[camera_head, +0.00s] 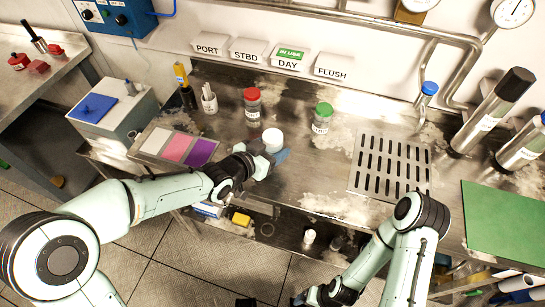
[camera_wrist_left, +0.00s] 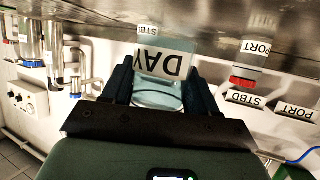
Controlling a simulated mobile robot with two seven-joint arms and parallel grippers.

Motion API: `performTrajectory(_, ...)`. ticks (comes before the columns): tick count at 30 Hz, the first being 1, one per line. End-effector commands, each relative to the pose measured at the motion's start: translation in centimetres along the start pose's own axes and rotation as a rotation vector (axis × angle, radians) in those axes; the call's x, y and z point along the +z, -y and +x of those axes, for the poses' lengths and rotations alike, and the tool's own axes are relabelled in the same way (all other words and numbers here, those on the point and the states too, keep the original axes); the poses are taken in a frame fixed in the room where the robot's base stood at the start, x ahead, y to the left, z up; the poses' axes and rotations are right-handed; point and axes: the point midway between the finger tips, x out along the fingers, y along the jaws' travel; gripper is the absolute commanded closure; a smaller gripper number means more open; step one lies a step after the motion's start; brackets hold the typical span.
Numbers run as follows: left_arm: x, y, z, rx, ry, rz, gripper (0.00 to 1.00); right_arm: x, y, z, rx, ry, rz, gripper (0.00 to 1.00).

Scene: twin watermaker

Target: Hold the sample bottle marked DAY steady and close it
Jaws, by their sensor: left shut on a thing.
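The DAY sample bottle shows in the left wrist view, with its white label (camera_wrist_left: 165,62) upside down and its clear pale-blue part (camera_wrist_left: 158,94) between the fingers. In the head view its round white top (camera_head: 273,138) stands out above my left gripper (camera_head: 272,156). My left gripper is shut on the bottle at the counter's front part; the fingers and wrist hide most of its body. I cannot tell whether the white top is a seated cap. My right arm bends down at the lower right, and its dark wrist end (camera_head: 325,294) is low by the bottom edge; its fingers are unclear.
A red-capped bottle (camera_head: 252,105) and a green-capped bottle (camera_head: 322,118) stand behind on the metal counter. A slotted drain plate (camera_head: 352,165) and green mat (camera_head: 505,222) lie to the right. A colour card (camera_head: 174,147) is left. Wall signs include DAY (camera_head: 288,63), tagged IN USE.

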Motion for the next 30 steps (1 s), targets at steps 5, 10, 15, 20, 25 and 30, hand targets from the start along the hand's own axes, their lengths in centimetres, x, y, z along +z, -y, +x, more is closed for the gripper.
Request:
performTrajectory(5,1.8,-0.1,0.7,0.001,0.003,-0.002,1.0,0.1,-0.2,0.5,0.001,0.002,0.001,0.19)
performTrajectory(10,3.9,-0.1,1.6,0.0,0.001,-0.001,1.0,0.1,-0.3,0.8,0.001,0.003,0.001,0.19)
performTrajectory(15,3.9,0.0,1.6,-0.001,-0.002,0.0,1.0,0.1,-0.3,0.8,0.001,0.003,0.001,0.19)
performTrajectory(20,4.0,0.0,1.6,-0.001,-0.001,0.0,1.0,0.1,-0.4,0.9,0.001,0.004,0.002,0.19)
performTrajectory(25,4.3,0.0,1.7,-0.001,0.001,0.0,0.22,0.2,-0.5,1.2,0.002,0.005,0.002,0.19)
performTrajectory(30,4.3,0.0,1.7,-0.001,0.001,0.0,0.16,0.2,-0.5,1.2,0.002,0.005,0.002,0.19)
